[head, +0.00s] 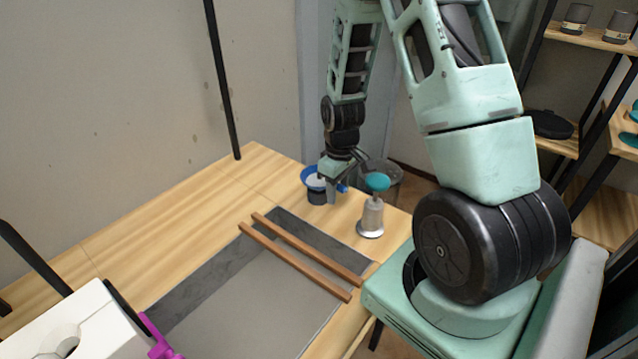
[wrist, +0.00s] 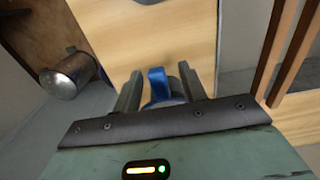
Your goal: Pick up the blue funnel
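The blue funnel (head: 310,172) is at the far right part of the wooden table, beside my gripper, which hides part of it. It has a wide blue rim, a pale inside and a dark lower part. In the wrist view the fingers (wrist: 158,78) stand apart on either side of an upright blue piece (wrist: 157,82), with a gap visible on each side. More blue lies behind it, partly hidden by the gripper.
A grey metal stand with a turquoise top (head: 371,212) is close to the right of my gripper. Two wooden slats (head: 300,252) span the sunken basin (head: 245,300) in front.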

